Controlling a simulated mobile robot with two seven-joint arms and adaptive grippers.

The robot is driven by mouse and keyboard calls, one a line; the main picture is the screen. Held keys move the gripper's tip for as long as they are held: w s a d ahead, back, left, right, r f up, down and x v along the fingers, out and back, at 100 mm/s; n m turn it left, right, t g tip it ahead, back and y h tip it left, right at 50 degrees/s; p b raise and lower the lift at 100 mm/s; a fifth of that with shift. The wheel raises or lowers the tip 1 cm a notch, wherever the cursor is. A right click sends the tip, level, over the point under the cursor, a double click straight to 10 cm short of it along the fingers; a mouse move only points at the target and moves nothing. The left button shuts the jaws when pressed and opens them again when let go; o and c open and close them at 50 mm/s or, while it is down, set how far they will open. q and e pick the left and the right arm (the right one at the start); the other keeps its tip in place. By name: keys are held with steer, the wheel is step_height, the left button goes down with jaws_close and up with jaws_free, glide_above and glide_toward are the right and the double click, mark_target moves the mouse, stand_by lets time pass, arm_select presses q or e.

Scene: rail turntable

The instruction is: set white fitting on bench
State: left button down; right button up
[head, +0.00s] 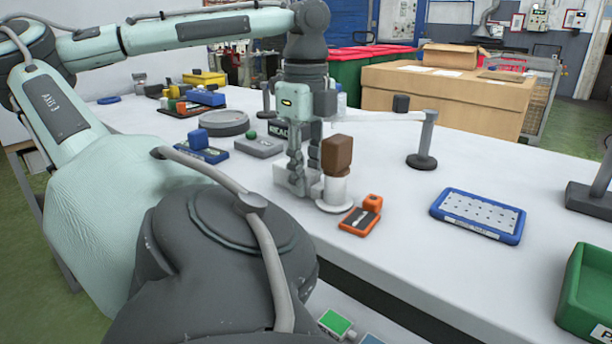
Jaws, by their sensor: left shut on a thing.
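My left gripper (303,153) points down over the white bench (330,258). It is shut on a pale, whitish piece at its fingertips, which looks like the white fitting (290,180). The piece is small and partly covered by the fingers. I cannot tell whether its underside touches the bench. Just right of the fingers stands a white round holder (335,194) with a brown block (337,155) on top. My right gripper is not in view.
An orange tray (359,221) lies right of the gripper, near the front edge. A grey box with a green knob (258,147) is at left. Bench between orange and blue trays is clear.

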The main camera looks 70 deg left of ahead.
arm_select(q)
steer(key=shift+f, duration=0.1)
steer(key=c, duration=1.3)
jaws_free()
steer(key=shift+o, duration=0.2)
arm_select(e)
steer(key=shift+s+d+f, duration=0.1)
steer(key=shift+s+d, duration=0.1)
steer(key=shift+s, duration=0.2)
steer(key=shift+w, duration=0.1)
arm_select(q)
steer(key=shift+r, duration=0.35)
step_height(320, 180, up, 12)
steer(key=p, duration=0.2)
steer(key=shift+f, duration=0.2)
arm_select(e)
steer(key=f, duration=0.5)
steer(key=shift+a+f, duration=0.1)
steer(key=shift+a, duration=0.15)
